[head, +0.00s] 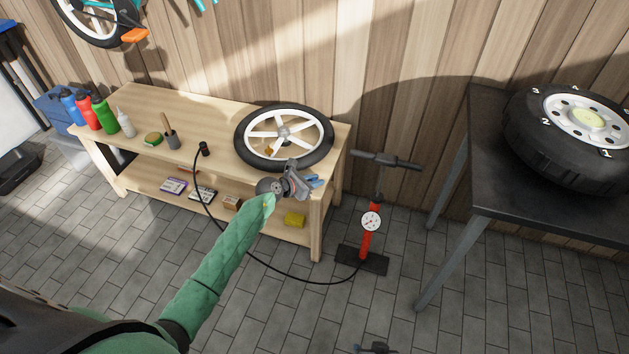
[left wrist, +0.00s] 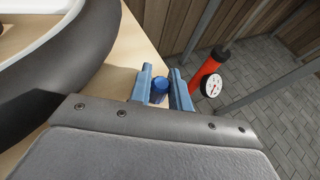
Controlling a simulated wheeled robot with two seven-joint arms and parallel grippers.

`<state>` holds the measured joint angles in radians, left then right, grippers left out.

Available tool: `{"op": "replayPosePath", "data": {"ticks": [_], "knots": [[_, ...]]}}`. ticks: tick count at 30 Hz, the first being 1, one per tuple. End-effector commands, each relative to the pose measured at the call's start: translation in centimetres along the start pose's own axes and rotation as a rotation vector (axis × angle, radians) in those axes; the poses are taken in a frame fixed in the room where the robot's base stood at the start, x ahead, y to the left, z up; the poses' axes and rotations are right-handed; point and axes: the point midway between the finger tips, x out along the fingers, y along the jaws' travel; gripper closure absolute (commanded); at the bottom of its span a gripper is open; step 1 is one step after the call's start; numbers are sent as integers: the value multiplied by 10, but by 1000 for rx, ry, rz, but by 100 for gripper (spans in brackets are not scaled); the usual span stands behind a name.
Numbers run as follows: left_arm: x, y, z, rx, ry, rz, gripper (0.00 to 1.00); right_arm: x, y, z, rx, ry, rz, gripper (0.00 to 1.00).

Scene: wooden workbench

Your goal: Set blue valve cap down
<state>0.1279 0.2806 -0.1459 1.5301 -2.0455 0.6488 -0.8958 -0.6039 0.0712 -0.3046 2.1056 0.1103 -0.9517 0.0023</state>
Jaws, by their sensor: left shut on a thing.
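The blue valve cap (left wrist: 160,88) shows in the left wrist view between the blue fingers of my left gripper (left wrist: 164,92). My left gripper is shut on it. In the head view my left gripper (head: 314,182) is at the right front corner of the wooden workbench (head: 213,110), close to the spoked wheel (head: 272,109). The cap cannot be made out there. A small dark part at the bottom edge of the head view (head: 375,348) may be my right gripper; its fingers are not clear.
A red floor pump (head: 367,230) stands right of the bench, its black hose (head: 290,280) leading to the bench top. Bottles (head: 104,115), a sponge (head: 153,139) and a brush pot (head: 172,140) stand at the left. A dark table (head: 500,190) holds a car tyre (head: 550,150).

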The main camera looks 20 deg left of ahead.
Motion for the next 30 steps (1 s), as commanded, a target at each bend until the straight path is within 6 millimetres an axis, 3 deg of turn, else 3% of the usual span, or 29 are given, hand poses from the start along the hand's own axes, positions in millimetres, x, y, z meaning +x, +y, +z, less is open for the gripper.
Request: {"op": "replayPosePath", "data": {"ticks": [1, 2, 4, 5, 17, 30], "knots": [[0, 0, -1, 0, 0, 0, 100, 2, 0, 1, 0, 0, 0, 64], [0, 0, 0, 0, 0, 0, 75, 2, 1, 1, 0, 0, 1, 64], [0, 0, 0, 0, 0, 0, 61, 2, 1, 1, 0, 0, 1, 64], [0, 0, 0, 0, 0, 0, 59, 2, 1, 1, 0, 0, 1, 64], [-2, 0, 3, 0, 0, 0, 59, -1, 0, -1, 0, -5, 1, 64], [-82, 0, 0, 1, 1, 1, 59, 3, 1, 1, 0, 3, 1, 64]]}}
